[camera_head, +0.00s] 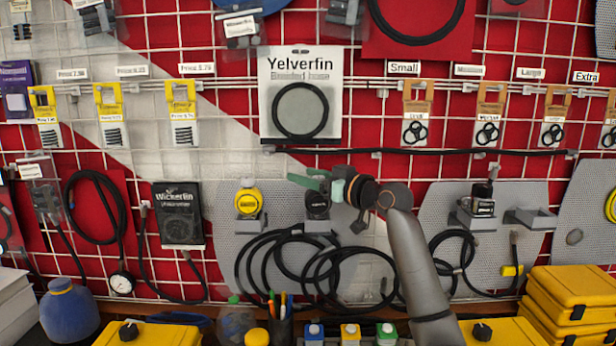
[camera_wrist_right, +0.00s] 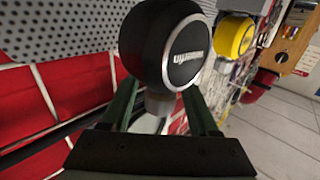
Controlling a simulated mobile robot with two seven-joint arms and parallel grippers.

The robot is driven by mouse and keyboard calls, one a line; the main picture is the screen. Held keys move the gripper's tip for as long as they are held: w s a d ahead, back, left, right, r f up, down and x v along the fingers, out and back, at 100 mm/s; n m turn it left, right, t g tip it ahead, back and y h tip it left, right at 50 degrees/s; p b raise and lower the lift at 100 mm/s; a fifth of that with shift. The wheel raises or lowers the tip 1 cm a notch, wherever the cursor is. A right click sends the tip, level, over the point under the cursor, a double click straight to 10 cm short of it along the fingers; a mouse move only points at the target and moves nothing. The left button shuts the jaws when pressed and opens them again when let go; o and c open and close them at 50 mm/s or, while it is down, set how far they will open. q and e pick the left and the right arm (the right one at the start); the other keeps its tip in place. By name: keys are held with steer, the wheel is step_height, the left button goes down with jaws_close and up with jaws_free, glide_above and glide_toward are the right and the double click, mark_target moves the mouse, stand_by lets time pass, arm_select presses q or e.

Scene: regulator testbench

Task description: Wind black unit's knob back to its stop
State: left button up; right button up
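The black unit's knob (camera_head: 317,205) is a dark round cap on the grey perforated panel, right of a yellow-knobbed unit (camera_head: 248,201). In the right wrist view it is a large black knob (camera_wrist_right: 170,45) with a lettered end face and a light rim; a paler neck shows below it. My right gripper (camera_head: 312,179) reaches in from the lower right, at the knob's upper side. Its two dark green fingers (camera_wrist_right: 162,98) stand apart, with clear space beside the neck. Their tips are hidden behind the knob, and no grip on it shows. My left gripper is out of view.
Black hoses (camera_head: 290,262) hang in loops below the units. Another black-topped unit (camera_head: 483,199) sits on the panel farther right. A pen cup (camera_head: 280,325), small coloured knob blocks (camera_head: 350,333) and yellow cases (camera_head: 572,290) stand along the bench below.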

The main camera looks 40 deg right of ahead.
steer(key=s+b, duration=0.1)
steer(key=s, duration=0.3)
steer(key=s+b, duration=0.2)
steer(key=s, duration=0.2)
steer(key=s+d+b, duration=0.1)
steer(key=s, duration=0.3)
steer(key=shift+s+d, duration=0.1)
steer(key=shift+s, duration=0.15)
